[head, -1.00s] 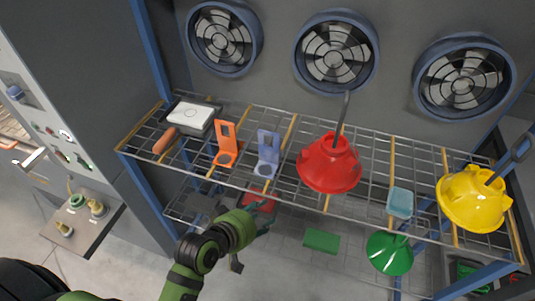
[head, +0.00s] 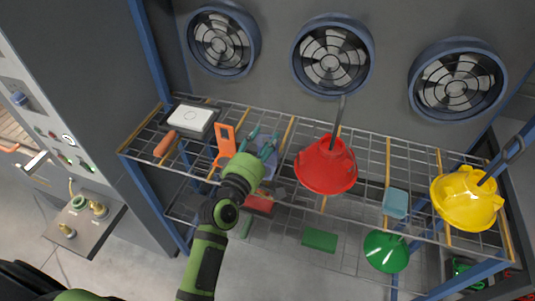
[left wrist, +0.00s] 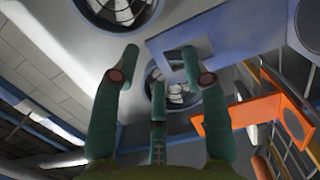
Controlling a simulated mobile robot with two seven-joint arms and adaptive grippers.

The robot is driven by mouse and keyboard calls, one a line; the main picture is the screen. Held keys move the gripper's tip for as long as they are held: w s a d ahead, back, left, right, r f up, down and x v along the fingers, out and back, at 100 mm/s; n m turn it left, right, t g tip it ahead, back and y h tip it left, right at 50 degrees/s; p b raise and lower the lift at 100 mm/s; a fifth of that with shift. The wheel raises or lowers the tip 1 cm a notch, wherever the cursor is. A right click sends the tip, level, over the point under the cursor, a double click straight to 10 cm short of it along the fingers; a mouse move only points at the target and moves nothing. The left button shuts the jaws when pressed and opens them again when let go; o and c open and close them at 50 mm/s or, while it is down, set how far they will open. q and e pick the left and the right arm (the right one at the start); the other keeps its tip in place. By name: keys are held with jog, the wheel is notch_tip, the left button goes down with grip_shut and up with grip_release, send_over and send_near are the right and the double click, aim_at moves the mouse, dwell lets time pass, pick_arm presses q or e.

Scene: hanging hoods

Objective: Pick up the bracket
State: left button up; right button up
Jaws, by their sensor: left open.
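A blue bracket (head: 270,160) stands on the wire shelf, mostly hidden behind my left gripper (head: 263,142). An orange bracket (head: 223,147) stands on the shelf just left of the gripper. In the left wrist view my left gripper (left wrist: 156,62) is open, its fingers apart. The blue bracket's plate (left wrist: 205,22) shows beyond the fingertips, and one finger overlaps its opening. I cannot tell whether they touch. The orange bracket (left wrist: 237,113) shows there to the right, close beside that finger. My right gripper is not in view.
A red hood (head: 326,165) hangs right of the gripper, with a yellow one (head: 467,200) at far right. A white-topped box (head: 191,119) lies at the shelf's left. A light-blue block (head: 396,203) and a green hood (head: 386,252) are at right.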

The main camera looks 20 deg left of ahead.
pick_arm(q)
jog(key=shift+w+d, duration=0.1)
jog(key=shift+w, duration=1.2)
grip_shut()
jog(key=shift+r, duration=0.15)
